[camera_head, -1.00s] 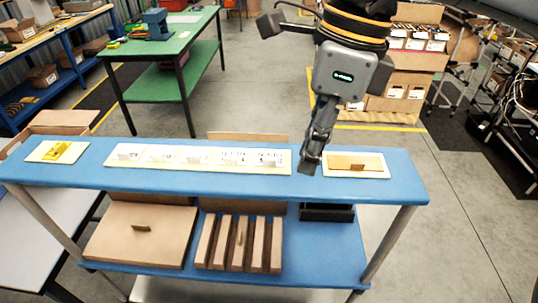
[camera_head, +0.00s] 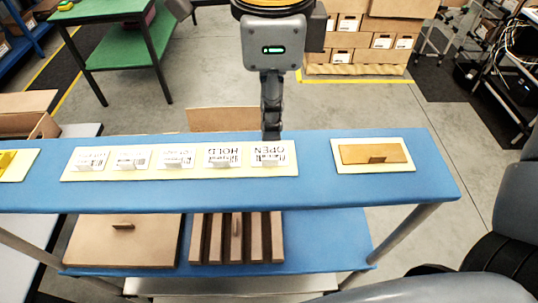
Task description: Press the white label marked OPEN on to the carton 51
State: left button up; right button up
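The white label marked OPEN (camera_head: 271,154) is the rightmost of several white labels on a pale strip on the blue shelf top. Its print appears upside down, and a small pale tab stands up from it. My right gripper (camera_head: 271,132) points down at the shelf's far edge, just behind this label in the picture. Its fingers look narrow and dark, and I cannot tell whether they are parted or hold anything. My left gripper is not in view. I cannot read a number 51 on any carton.
The label strip (camera_head: 68,174) also bears a HOLD label (camera_head: 222,156). A brown piece with a tab (camera_head: 372,152) lies on a pale pad to the right. Cardboard pieces (camera_head: 120,243) lie on the lower shelf. Stacked cartons (camera_head: 345,40) stand behind. The blue top between strip and pad is clear.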

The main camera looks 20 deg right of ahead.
jog(key=b, duration=0.2)
send_over(270, 158)
notch_tip(270, 158, down, 4)
jog(key=shift+s+f, duration=0.1)
jog(key=shift+f, duration=0.15)
notch_tip(270, 158, down, 3)
jog(key=b, duration=0.3)
jog(key=shift+f, duration=0.15)
jog(key=shift+f+b, duration=0.3)
jog(key=shift+b, duration=0.15)
jog(key=shift+r, duration=0.1)
grip_shut()
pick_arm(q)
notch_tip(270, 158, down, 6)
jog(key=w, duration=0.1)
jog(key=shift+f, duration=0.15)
pick_arm(e)
jog(key=shift+r, duration=0.1)
jog(key=shift+r+p, duration=0.45)
jog(key=shift+r, duration=0.1)
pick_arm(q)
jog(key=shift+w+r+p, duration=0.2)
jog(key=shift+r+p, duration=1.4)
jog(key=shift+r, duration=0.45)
pick_arm(e)
jog(key=shift+r, duration=2.85)
